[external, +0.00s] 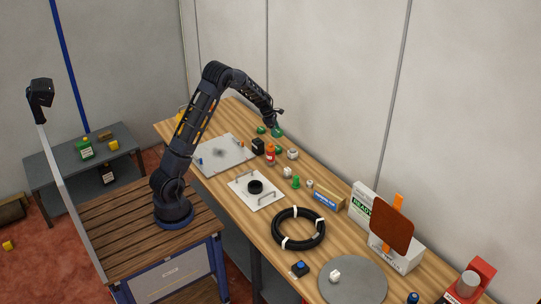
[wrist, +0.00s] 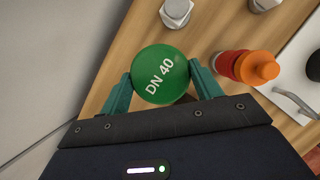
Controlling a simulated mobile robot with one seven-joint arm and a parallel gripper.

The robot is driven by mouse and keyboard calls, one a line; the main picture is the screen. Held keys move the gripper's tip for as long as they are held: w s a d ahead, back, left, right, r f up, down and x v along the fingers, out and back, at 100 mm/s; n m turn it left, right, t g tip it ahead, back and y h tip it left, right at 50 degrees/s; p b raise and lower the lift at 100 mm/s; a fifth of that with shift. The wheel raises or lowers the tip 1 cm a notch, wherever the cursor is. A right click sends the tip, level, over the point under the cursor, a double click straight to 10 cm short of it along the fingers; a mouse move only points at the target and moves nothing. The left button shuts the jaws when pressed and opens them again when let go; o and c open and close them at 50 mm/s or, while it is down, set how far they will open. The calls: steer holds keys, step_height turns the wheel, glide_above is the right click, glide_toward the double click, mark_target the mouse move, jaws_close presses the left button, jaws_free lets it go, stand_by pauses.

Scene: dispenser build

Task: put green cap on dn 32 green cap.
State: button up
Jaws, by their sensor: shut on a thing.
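A round green cap marked "DN 40" (wrist: 161,74) sits between the teal fingers of my gripper (wrist: 162,84) in the wrist view. The fingers press on its two sides, and its lettered top faces the camera. In the external view my gripper (external: 277,127) is over the far part of the wooden bench, near the wall. I see no "DN 32" marking. I cannot tell how far the held cap is above the bench.
Metal hex-shaped pieces (wrist: 176,11) lie beyond the cap.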

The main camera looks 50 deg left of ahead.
mark_target(278, 148)
steer(key=shift+f, duration=4.75)
steer(key=shift+f, duration=0.1)
steer(key=o, duration=1)
steer(key=shift+c, duration=0.2)
